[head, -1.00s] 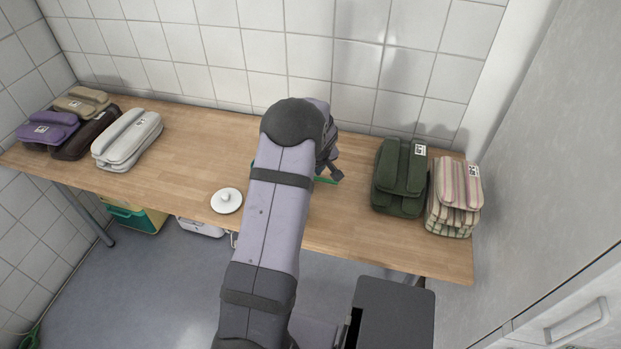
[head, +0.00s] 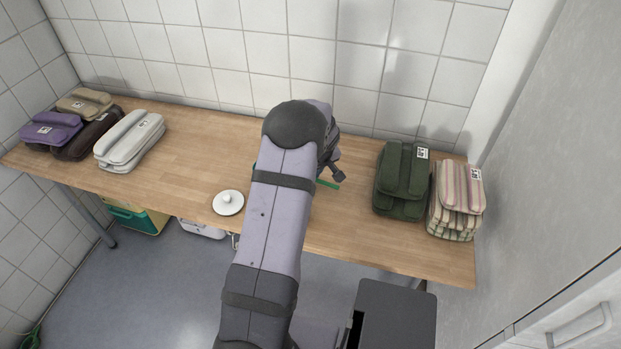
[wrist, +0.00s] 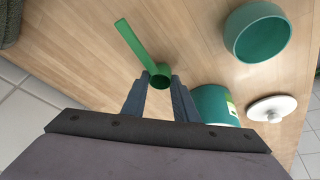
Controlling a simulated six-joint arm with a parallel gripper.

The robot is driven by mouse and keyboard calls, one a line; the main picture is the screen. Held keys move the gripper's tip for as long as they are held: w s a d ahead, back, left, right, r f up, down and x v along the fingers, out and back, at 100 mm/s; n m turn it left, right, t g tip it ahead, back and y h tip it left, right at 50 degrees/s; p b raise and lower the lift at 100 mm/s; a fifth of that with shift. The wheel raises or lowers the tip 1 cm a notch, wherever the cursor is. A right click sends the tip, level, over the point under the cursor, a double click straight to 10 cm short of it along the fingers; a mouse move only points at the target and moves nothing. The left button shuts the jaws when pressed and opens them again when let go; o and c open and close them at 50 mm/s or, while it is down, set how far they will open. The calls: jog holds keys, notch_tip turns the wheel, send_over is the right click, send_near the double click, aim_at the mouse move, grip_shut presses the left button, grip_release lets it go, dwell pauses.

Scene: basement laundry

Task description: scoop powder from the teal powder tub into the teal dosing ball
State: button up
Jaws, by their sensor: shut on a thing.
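My gripper (wrist: 160,82) is shut on a green scoop (wrist: 133,42). The scoop's small cup sits between the fingertips and its long handle points up and left in the wrist view. A bit of the scoop also shows beside my arm in the head view (head: 328,184). A labelled teal tub (wrist: 212,101), which looks like the powder tub, stands right of the fingers, partly hidden by my gripper. A round, open teal vessel (wrist: 236,52), likely the dosing ball, is at upper right. No powder is visible. Both are hidden behind my arm in the head view.
A white lid (head: 228,202) lies near the table's (head: 345,235) front edge. Dark green (head: 402,180) and striped (head: 457,200) folded bundles are at right; a pale bundle (head: 130,140) and several others are at left. A tiled wall (head: 250,60) closes the back.

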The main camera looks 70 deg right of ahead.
notch_tip(320, 180, up, 9)
jog(key=b, duration=0.1)
jog(key=w+a+r+n+y, duration=0.1)
jog(key=w+a+n, duration=0.15)
jog(key=w, duration=0.65)
jog(key=w+a+r+n+t, duration=0.15)
jog(key=w+a, duration=0.25)
jog(key=w, duration=0.4)
jog(key=w+a+r+n+y, duration=0.1)
jog(key=w+a+r+n, duration=0.15)
jog(key=w, duration=0.65)
jog(key=w+a+r+n+y, duration=0.1)
jog(key=w+a+r+n, duration=0.15)
jog(key=w+a, duration=1.2)
jog(key=a+n+y, duration=0.3)
jog(key=a+n, duration=0.4)
jog(key=a, duration=2.2)
jog(key=s+a+f+n, duration=0.2)
jog(key=s+a+f, duration=0.15)
jog(key=a, duration=0.25)
jog(key=s+d+f+m+h, duration=0.2)
jog(key=s+d+f+m, duration=0.1)
jog(key=m, duration=0.6)
jog(key=shift+s+f+h, duration=0.4)
jog(key=shift+s+f, duration=0.4)
jog(key=shift+s, duration=0.05)
